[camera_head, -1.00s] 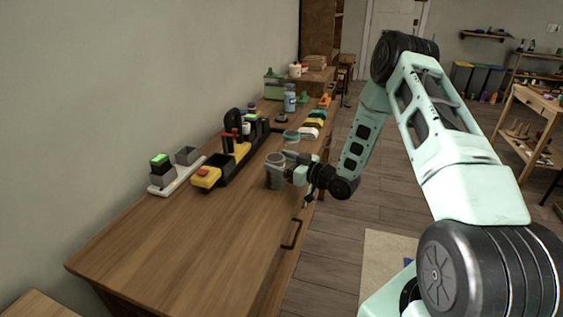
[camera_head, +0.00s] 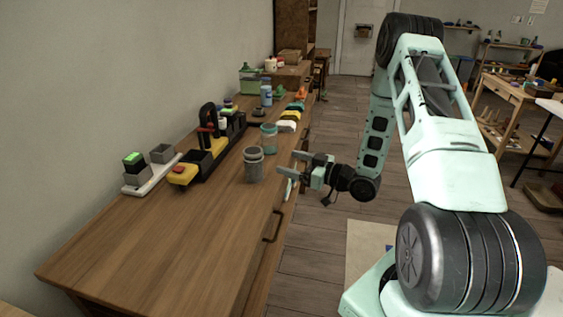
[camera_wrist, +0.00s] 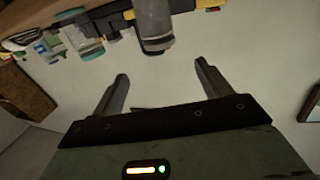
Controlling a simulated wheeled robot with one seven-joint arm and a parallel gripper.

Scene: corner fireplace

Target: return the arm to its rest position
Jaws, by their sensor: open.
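My gripper (camera_head: 292,170) is open and empty, at the right edge of the wooden workbench (camera_head: 190,240). Its fingers point left toward a grey jar (camera_head: 253,166) and stand apart from it. In the wrist view my gripper (camera_wrist: 162,82) shows two spread fingers with nothing between them. The grey jar (camera_wrist: 153,28) is beyond the fingertips in that view. My arm reaches down from the upper right, bent at the elbow.
A teal-lidded jar (camera_head: 269,137) stands behind the grey jar. A black and yellow tool carrier (camera_head: 205,150) and a white tray with small boxes (camera_head: 150,172) lie along the wall. Open floor (camera_head: 325,235) lies right of the bench.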

